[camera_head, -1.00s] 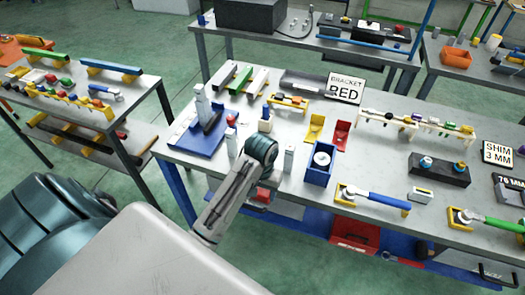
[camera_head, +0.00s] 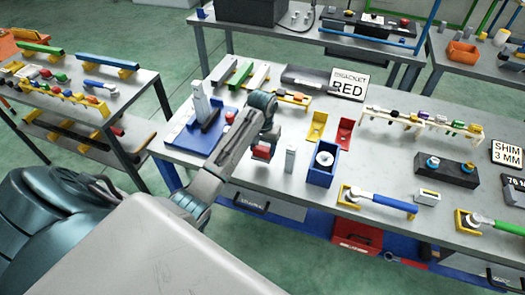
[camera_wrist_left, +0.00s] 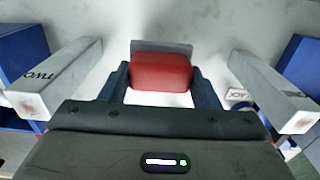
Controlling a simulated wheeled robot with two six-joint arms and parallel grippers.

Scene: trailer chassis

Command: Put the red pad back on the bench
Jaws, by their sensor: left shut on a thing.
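The red pad (camera_head: 262,151) is between the fingers of my left gripper (camera_head: 263,147), near the front edge of the grey bench (camera_head: 400,237). In the left wrist view the red pad (camera_wrist_left: 160,72) sits between the two dark fingers, with a grey plate (camera_wrist_left: 160,46) on its far side. My left gripper (camera_wrist_left: 162,82) is shut on the pad. The head view does not show clearly whether the pad touches the bench top. My right gripper is not in view.
A white upright block (camera_head: 290,158) and a blue box (camera_head: 321,177) with a white round part stand just right of the gripper. A blue fixture (camera_head: 183,140) is at the left. In the wrist view, pale posts (camera_wrist_left: 60,78) (camera_wrist_left: 272,88) flank the gripper.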

